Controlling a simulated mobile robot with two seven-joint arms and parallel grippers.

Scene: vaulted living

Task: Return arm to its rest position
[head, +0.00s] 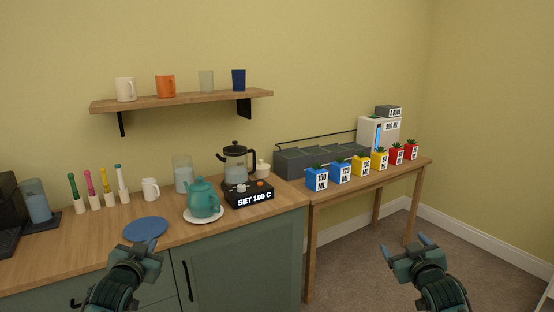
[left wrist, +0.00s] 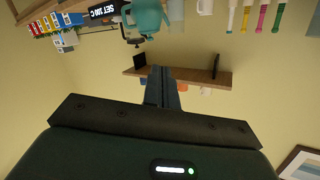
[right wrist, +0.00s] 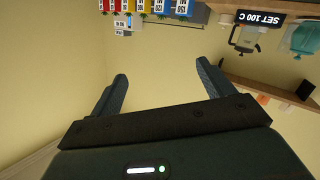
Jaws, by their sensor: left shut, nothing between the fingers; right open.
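My left gripper (head: 146,247) is in front of the counter at the lower left of the head view. In the left wrist view its fingers (left wrist: 162,80) are together with nothing between them. My right gripper (head: 411,247) is at the lower right of the head view, above the carpet and in front of the side table. In the right wrist view its fingers (right wrist: 160,85) are wide apart and empty. Neither gripper touches any object.
The counter (head: 90,250) bears a teal teapot (head: 205,198), a blue disc (head: 146,229) and a black kettle base (head: 248,194). The wooden side table (head: 330,196) holds several labelled pots. A shelf (head: 190,100) with cups hangs above. Carpet (head: 360,260) is clear.

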